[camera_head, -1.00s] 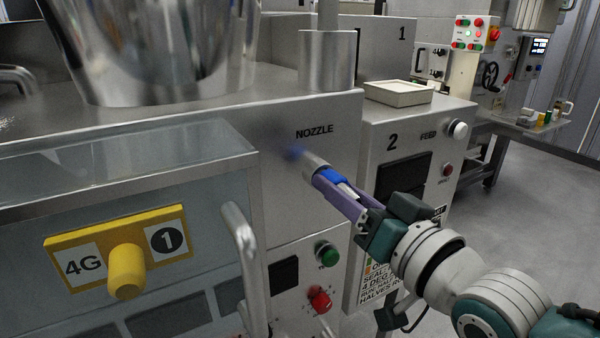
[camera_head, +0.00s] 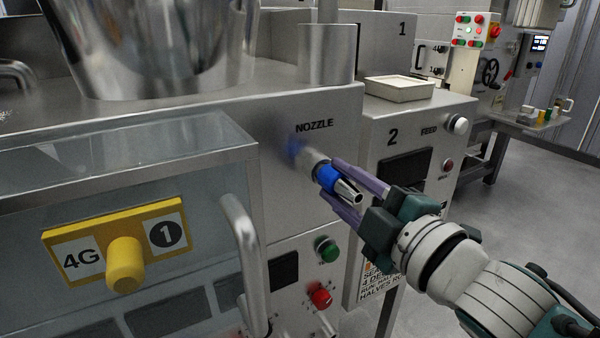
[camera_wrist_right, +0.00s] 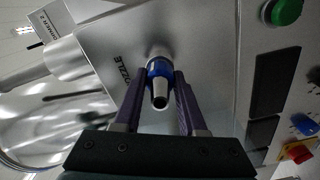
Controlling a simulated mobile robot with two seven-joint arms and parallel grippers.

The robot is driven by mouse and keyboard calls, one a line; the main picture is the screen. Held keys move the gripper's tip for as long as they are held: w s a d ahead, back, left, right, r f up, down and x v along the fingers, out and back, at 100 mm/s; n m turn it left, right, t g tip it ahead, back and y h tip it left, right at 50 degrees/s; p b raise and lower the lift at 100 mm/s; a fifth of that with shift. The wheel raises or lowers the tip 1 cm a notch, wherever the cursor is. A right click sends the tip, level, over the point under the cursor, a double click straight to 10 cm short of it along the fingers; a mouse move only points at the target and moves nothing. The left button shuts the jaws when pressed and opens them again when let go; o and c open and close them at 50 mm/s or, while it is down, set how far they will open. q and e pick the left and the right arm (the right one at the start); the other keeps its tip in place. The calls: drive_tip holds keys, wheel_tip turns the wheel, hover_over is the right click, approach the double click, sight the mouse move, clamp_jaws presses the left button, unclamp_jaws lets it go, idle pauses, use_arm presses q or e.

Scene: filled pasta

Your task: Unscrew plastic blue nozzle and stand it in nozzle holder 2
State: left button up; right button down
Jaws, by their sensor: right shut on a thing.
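The blue nozzle (camera_head: 327,178), with a blue collar and a metal tip, sits at the end of the metal outlet (camera_head: 309,160) below the "NOZZLE" label. It points outward and down to the right. My right gripper (camera_head: 328,177) has its purple fingers on either side of the blue collar and is shut on it. In the right wrist view the nozzle (camera_wrist_right: 160,70) lies between the two fingers (camera_wrist_right: 160,78), its open tip facing the camera. I cannot tell how far the thread is engaged. My left gripper is not in view. I cannot make out nozzle holder 2.
A yellow "4G 1" plate with knob (camera_head: 125,262) and a metal handle (camera_head: 243,255) are at left. A green button (camera_head: 327,250) and red knob (camera_head: 321,298) sit below the nozzle. A pale tray (camera_head: 398,90) lies on machine 2. Small coloured items (camera_head: 545,117) stand on a far table.

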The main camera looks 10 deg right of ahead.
drive_tip(key=shift+n, duration=1.1)
drive_tip(key=shift+r+n, duration=0.15)
drive_tip(key=shift+n, duration=0.15)
